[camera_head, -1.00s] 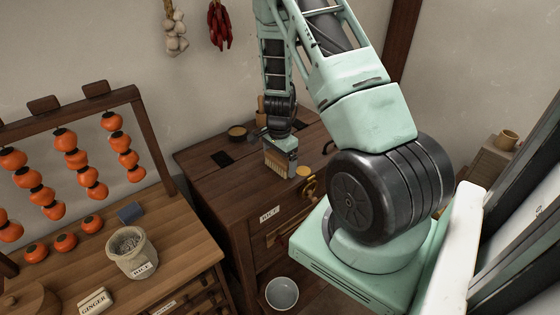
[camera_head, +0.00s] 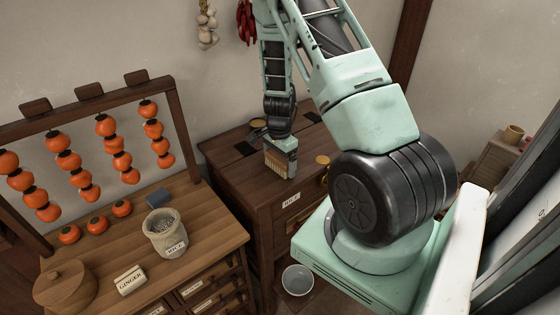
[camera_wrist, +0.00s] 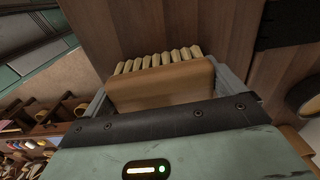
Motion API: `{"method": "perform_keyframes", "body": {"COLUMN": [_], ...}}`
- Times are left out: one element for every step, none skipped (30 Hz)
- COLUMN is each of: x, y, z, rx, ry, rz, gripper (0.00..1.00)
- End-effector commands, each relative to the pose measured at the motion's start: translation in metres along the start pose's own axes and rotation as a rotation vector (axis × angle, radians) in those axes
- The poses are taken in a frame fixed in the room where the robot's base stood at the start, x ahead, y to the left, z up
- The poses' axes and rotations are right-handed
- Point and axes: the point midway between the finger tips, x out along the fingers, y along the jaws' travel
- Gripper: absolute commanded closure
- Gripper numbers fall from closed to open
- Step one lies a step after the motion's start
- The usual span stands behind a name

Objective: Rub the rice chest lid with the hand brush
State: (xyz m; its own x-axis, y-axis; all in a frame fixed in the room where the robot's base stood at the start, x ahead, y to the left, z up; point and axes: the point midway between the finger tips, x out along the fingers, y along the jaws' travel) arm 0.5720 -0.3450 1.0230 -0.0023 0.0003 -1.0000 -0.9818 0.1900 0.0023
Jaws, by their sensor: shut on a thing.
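The rice chest is a dark wooden chest with a label on its front, and its flat brown lid (camera_head: 235,170) shows around my gripper in the head view. My gripper (camera_head: 280,146) is over the lid, towards its front edge. It is shut on the hand brush (camera_head: 279,165), which has a wooden block and pale bristles. In the wrist view the brush block (camera_wrist: 160,85) sits between the two jaws (camera_wrist: 165,95), with the bristles beyond it and lid wood (camera_wrist: 150,25) behind. I cannot tell whether the bristles touch the lid.
At left a counter holds a labelled jar (camera_head: 165,235), a ginger box (camera_head: 130,280), a blue block (camera_head: 158,198) and a persimmon rack (camera_head: 170,115). A bowl (camera_head: 297,280) stands low in front.

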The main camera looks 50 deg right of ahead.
Motion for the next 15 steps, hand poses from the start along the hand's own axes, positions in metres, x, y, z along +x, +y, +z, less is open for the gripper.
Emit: {"method": "perform_keyframes", "body": {"x": [-0.014,-0.021,-0.029,-0.030,-0.033,-0.037,-0.039,-0.041,-0.045,-0.048,-0.051,-0.054,-0.057,-0.060,-0.063], "y": [-0.001,-0.002,-0.002,0.000,0.001,0.001,0.000,0.000,-0.001,-0.001,-0.001,0.000,0.000,0.000,0.000], "z": [-0.001,-0.003,-0.004,-0.004,-0.004,-0.003,-0.003,-0.003,-0.003,-0.003,-0.004,-0.004,-0.003,-0.003,-0.003], "rx": [0.000,-0.001,0.000,0.001,0.001,0.001,0.001,0.001,0.001,0.001,0.001,0.001,0.001,0.001,0.001], "ry": [0.003,0.001,0.000,-0.001,-0.001,0.000,0.000,0.000,0.000,0.000,0.000,0.000,0.000,0.000,0.000], "rz": [-0.004,-0.005,-0.004,-0.003,-0.003,-0.003,-0.003,-0.002,-0.002,-0.002,-0.003,-0.003,-0.004,-0.004,-0.003], "gripper": [0.34,0.34,0.34,0.34,0.34,0.34,0.34,0.34,0.34,0.34,0.34,0.34,0.34,0.34,0.34]}}
